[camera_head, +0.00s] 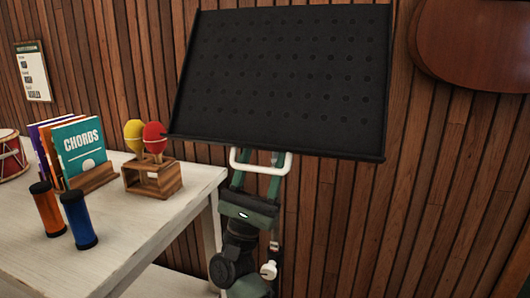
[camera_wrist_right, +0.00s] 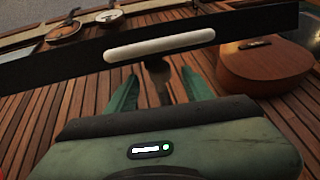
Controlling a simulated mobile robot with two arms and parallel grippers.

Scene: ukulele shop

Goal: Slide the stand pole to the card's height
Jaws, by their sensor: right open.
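The music stand's black perforated desk (camera_head: 285,75) is raised in front of the wall, slightly tilted. A white handle (camera_head: 260,169) is at its lower edge; the handle also shows in the right wrist view (camera_wrist_right: 160,43). A card (camera_head: 33,72) with printed lines hangs on the wall at far left; its text is too small to read. My right gripper (camera_head: 258,162) is open just below the desk, its green fingers reaching up by the handle. In the right wrist view a dark part of the stand (camera_wrist_right: 156,72) shows between the open fingers, not visibly gripped. The pole is mostly hidden behind my arm.
A white table (camera_head: 120,235) at left holds chord books (camera_head: 82,150), maracas in a wooden block (camera_head: 152,180), orange (camera_head: 47,209) and blue (camera_head: 78,220) shakers, and a drum (camera_head: 10,155). A brown wooden instrument (camera_head: 475,45) hangs at upper right. The space right of my arm looks clear.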

